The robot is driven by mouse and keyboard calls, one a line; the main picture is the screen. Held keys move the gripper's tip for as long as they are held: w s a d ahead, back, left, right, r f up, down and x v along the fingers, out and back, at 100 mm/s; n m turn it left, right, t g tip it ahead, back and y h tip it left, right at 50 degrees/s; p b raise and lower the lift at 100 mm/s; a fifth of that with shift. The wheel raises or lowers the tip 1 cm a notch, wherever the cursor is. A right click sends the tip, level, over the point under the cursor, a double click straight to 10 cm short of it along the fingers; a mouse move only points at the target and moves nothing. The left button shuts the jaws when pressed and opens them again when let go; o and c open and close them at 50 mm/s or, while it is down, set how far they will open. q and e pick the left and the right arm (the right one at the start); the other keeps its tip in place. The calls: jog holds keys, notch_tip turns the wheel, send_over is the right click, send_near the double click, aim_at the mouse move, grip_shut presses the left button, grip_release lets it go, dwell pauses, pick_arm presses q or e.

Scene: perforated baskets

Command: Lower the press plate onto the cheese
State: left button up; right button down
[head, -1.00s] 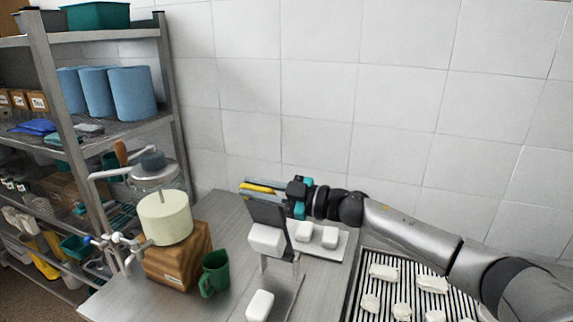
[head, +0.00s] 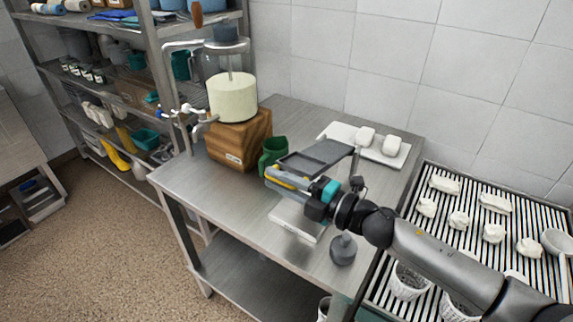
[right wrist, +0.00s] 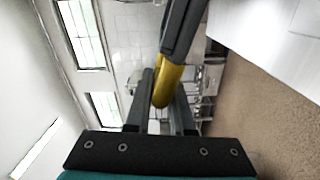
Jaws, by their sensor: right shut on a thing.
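The pale round cheese (head: 233,97) stands upright on a wooden block in the head view. The press above it has a grey weight (head: 227,36) on a clear or shiny round plate (head: 226,49), with a thin rod down toward the cheese. The plate is up, with a gap above the cheese. My right gripper (head: 296,184) is well to the right of the press, shut on a yellow piece (head: 290,178). The yellow piece also shows in the right wrist view (right wrist: 168,86). My left gripper is out of view.
A green mug (head: 273,151) stands right of the wooden block (head: 243,140). A white board (head: 340,133) holds two white pieces. A ribbed tray (head: 477,207) with white lumps is at right. Shelves stand behind the press.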

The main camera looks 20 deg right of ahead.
notch_tip(320, 180, down, 9)
jog(key=a+n+b, duration=0.1)
jog(key=b, duration=0.5)
jog(key=shift+s+f+n, duration=0.2)
jog(key=shift+s+n, duration=0.2)
jog(key=shift+s, duration=0.05)
jog(key=c, duration=0.8)
grip_release()
jog(key=shift+a, duration=0.1)
jog(key=v, duration=1.5)
jog(key=shift+s, duration=0.2)
